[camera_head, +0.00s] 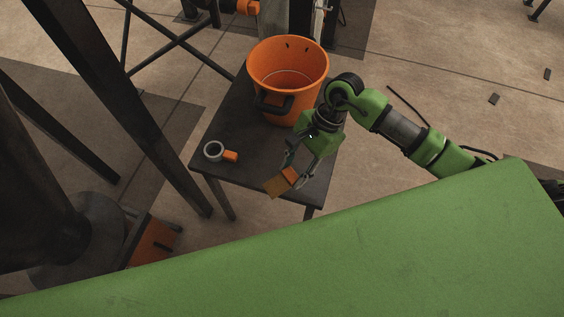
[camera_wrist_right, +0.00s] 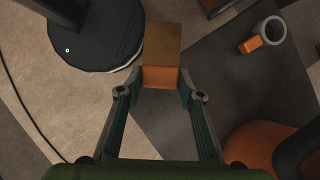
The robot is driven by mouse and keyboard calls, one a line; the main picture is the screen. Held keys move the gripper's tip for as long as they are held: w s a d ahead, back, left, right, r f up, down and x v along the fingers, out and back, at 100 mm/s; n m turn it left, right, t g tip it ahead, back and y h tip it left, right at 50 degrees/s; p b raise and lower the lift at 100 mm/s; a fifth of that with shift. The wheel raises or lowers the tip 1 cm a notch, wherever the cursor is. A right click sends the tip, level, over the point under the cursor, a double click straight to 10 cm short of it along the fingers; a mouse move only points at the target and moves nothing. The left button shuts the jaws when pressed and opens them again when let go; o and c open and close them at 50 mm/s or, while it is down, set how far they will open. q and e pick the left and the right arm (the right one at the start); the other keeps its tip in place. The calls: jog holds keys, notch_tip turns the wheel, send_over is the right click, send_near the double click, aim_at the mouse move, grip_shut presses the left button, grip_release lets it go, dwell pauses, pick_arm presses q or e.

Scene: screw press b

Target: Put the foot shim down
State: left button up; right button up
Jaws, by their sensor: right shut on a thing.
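The foot shim (camera_head: 276,186) is a small block with an orange side and a tan-brown face. My right gripper (camera_head: 295,176) is shut on it near the front edge of the dark table (camera_head: 262,187). In the right wrist view the shim (camera_wrist_right: 161,48) sits between the two fingertips (camera_wrist_right: 160,92), past the table's edge with floor partly behind it. Its height relative to the tabletop is hard to tell. My left gripper is not in view.
An orange bucket (camera_head: 288,65) with a dark handle stands at the back of the table. A grey ring with an orange block (camera_head: 230,156) lies at the table's left. A dark round base (camera_wrist_right: 97,40) stands on the floor. The table's middle is clear.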

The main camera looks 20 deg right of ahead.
jog(key=w+d+m+t+p, duration=0.2)
jog(key=w+m+t, duration=0.15)
jog(key=m, duration=0.55)
jog(key=m+t, duration=0.2)
send_over(298, 171)
jog(key=s, duration=0.2)
jog(key=f, duration=0.4)
jog(key=shift+w+a+f, duration=0.15)
jog(key=shift+a+f, duration=0.1)
jog(key=shift+a, duration=0.1)
notch_tip(298, 171, down, 5)
jog(key=shift+f+p, duration=0.15)
jog(key=shift+p, duration=0.2)
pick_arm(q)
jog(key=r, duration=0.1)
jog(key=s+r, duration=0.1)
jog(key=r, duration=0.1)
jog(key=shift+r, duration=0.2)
pick_arm(e)
jog(key=o, duration=0.8)
jog(key=shift+f, duration=0.15)
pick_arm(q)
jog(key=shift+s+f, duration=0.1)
pick_arm(e)
jog(key=o, duration=0.4)
